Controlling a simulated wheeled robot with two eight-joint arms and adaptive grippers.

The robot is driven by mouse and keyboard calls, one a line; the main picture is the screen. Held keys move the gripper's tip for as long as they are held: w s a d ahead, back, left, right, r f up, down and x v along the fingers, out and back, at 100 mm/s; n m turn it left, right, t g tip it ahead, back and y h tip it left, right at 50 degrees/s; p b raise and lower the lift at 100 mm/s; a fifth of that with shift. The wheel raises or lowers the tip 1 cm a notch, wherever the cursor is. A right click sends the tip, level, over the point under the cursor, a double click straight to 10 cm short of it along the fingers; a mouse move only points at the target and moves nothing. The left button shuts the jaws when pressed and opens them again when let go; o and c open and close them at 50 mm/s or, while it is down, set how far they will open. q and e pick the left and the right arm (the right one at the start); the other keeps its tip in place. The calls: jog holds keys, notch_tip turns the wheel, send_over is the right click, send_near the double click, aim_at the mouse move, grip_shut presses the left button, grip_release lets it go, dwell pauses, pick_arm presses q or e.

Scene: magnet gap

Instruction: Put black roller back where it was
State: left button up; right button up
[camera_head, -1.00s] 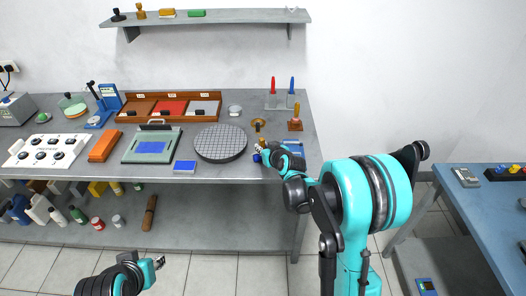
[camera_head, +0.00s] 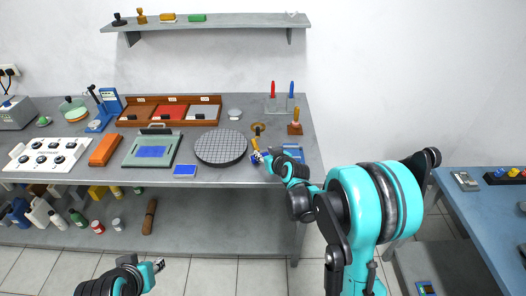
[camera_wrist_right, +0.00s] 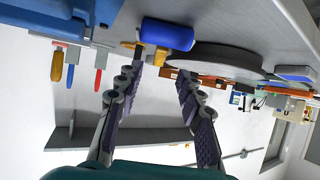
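A blue roller (camera_head: 255,158) with a yellow handle (camera_head: 256,145) lies on the grey bench, left of the black disc's right side in the wrist view, where its blue cylinder (camera_wrist_right: 167,34) shows large. My right gripper (camera_head: 265,157) is beside it at the bench's front right. In the wrist view the right gripper's two fingers (camera_wrist_right: 160,72) are spread, with nothing clearly between them; the left fingertip is close to the yellow handle. I cannot make out a black roller for certain. My left gripper (camera_head: 158,264) is low in front of the bench, its fingers too small to judge.
A stand (camera_head: 278,104) holds red and blue handled tools at the back right. A yellow-handled tool stands in a brown block (camera_head: 295,129). The round dark disc (camera_head: 220,146), wooden tray (camera_head: 170,94) and green-framed screen (camera_head: 152,150) occupy the bench middle. A shelf hangs above.

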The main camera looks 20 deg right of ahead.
jog(key=s+a+r+g+p, duration=0.15)
jog(key=s+r, duration=0.25)
jog(key=s, duration=0.5)
jog(key=s+a+r+g+p, duration=0.15)
jog(key=s+r, duration=0.25)
jog(key=s, duration=0.6)
jog(key=s+f+m+g+h, duration=0.1)
jog(key=s+g, duration=0.1)
jog(key=s, duration=1.3)
jog(key=shift+s+a+f+g, duration=0.15)
jog(key=shift+a+f+g, duration=0.1)
jog(key=shift+a+g, duration=0.05)
